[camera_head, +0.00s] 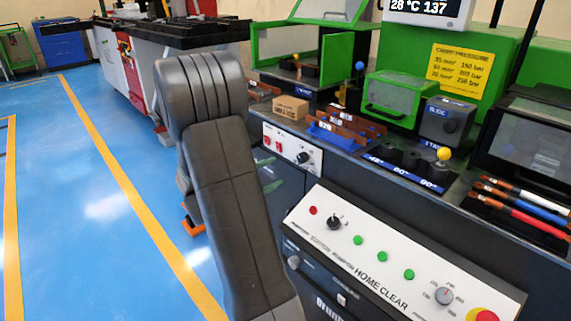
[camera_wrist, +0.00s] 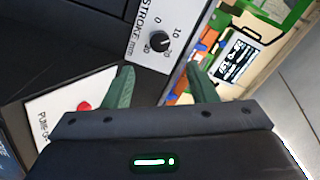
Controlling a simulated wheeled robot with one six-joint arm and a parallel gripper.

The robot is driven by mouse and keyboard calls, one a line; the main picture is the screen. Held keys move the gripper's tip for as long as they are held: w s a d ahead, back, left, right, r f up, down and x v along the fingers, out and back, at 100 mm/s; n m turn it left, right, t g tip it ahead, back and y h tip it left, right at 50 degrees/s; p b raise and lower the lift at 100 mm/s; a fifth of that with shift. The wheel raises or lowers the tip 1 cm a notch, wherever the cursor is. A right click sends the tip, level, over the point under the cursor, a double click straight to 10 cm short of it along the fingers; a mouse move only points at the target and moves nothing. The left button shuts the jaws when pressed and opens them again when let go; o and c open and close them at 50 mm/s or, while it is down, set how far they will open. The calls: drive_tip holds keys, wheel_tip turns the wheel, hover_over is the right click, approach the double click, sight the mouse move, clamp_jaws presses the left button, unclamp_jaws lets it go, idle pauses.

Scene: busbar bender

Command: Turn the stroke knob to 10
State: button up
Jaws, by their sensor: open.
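The stroke knob (camera_wrist: 159,41) is a small black knob on a white panel marked STROKE mm, with 0, 10 and 20 printed around it. I cannot tell clearly which number it points at. In the head view, a black knob (camera_head: 303,157) sits on a white panel on the bench front, beside red switches. My gripper (camera_wrist: 160,68) is open and empty. Its two green fingers are apart, with the knob seen ahead between them and not touched.
A white panel with a red button (camera_wrist: 83,106) lies near the left finger. In the head view, a sloped control panel (camera_head: 400,262) with buttons and knobs stands in front. A yellow-ball lever (camera_head: 444,154) rises from the bench. Blue floor (camera_head: 95,170) is clear at left.

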sight(300, 159)
drive_tip(key=shift+v, duration=1.55)
drive_tip(key=b+x, duration=0.2)
drive_tip(key=x, duration=1)
drive_tip(key=shift+w+d+f, duration=0.1)
drive_tip(key=shift+w+d, duration=0.05)
drive_tip(key=shift+d, duration=0.05)
drive_tip(key=shift+w+d, duration=0.45)
drive_tip(key=shift+w, duration=0.05)
